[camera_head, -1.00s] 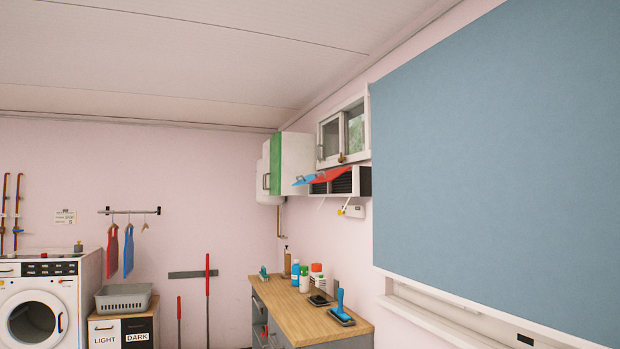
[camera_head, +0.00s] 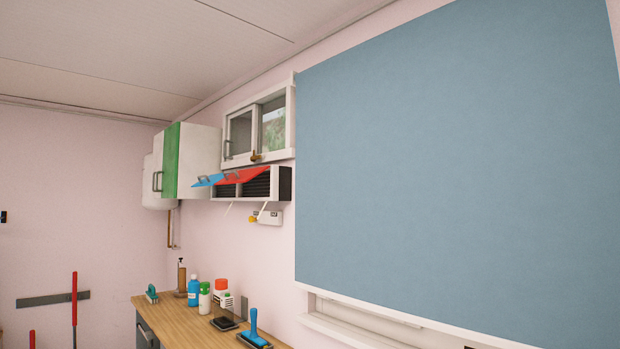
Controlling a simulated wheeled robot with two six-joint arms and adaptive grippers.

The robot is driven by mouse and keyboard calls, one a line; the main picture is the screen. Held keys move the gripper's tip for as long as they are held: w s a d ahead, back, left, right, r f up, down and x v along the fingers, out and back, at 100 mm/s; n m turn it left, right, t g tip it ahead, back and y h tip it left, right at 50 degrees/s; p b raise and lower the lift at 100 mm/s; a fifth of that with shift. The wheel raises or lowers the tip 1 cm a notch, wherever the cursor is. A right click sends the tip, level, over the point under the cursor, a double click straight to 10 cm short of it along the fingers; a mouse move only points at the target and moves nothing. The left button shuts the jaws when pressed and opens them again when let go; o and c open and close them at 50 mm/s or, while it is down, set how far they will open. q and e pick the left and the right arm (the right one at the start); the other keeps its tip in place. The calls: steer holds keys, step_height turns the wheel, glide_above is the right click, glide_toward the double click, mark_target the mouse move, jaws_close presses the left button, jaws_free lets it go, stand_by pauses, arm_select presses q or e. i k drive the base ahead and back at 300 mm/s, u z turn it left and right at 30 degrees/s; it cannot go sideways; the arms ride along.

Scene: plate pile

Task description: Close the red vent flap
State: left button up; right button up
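The red vent flap (camera_head: 243,174) is on the white vent box (camera_head: 284,184) high on the right wall, below a small window. It is tilted up and out, with dark slats showing beneath it. A blue flap (camera_head: 208,180) beside it on the left is also raised. Pale cords hang below the box. Neither of my grippers is in view.
A wooden counter (camera_head: 178,327) below holds bottles, a brush and a blue-handled tool. A large blue panel (camera_head: 440,170) covers much of the right wall.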

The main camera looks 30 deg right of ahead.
mark_target(243, 176)
steer(key=z, duration=0.2)
steer(key=i, duration=0.25)
steer(key=u, duration=0.9)
steer(key=i, duration=2.6)
steer(key=z, duration=1.95)
